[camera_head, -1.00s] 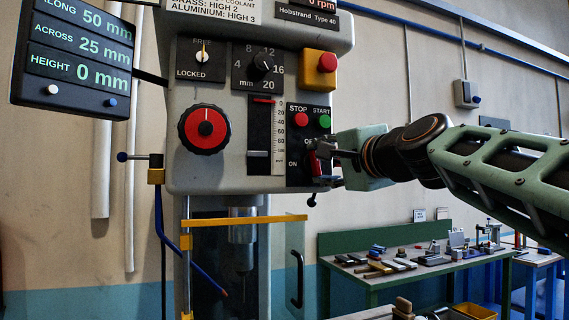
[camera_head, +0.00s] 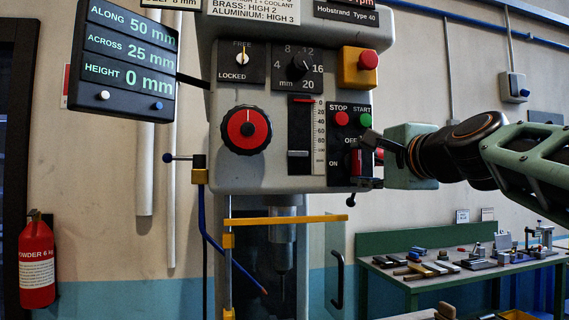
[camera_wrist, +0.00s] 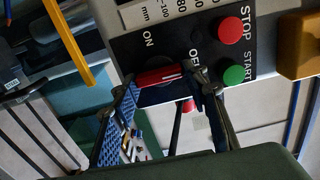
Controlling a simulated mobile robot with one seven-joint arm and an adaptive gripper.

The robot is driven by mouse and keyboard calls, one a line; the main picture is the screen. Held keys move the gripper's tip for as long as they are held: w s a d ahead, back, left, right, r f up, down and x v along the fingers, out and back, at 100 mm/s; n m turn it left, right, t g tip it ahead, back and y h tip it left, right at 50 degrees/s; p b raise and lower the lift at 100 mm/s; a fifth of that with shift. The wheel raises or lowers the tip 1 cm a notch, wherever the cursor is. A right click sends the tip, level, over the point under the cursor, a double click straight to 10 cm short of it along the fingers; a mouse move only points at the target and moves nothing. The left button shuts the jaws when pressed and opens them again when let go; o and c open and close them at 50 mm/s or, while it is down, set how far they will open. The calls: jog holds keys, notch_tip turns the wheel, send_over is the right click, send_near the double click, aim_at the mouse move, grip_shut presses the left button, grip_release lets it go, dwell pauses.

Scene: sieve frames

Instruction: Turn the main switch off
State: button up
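The main switch is a red bar handle (camera_head: 357,162) on the machine's black control panel, below the STOP and START buttons. The OFF label is above it and the ON label to its left. The bar stands roughly upright in the head view. In the wrist view the red handle (camera_wrist: 160,76) lies between my two fingertips, with one finger near each end. My gripper (camera_head: 371,162) reaches in from the right, its fingers spread above and below the handle; it also shows in the wrist view (camera_wrist: 165,88). Whether the fingers touch the handle is unclear.
The red STOP button (camera_head: 342,118) and green START button (camera_head: 365,119) are close above my fingers. A red button on a yellow box (camera_head: 360,68) is higher up. A yellow bar (camera_head: 285,219) crosses below. A workbench (camera_head: 455,268) stands behind, and an extinguisher (camera_head: 37,262) at left.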

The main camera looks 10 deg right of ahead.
jog(key=o, duration=0.4)
jog(key=shift+c, duration=0.2)
jog(key=s, duration=1.2)
jog(key=shift+d, duration=0.2)
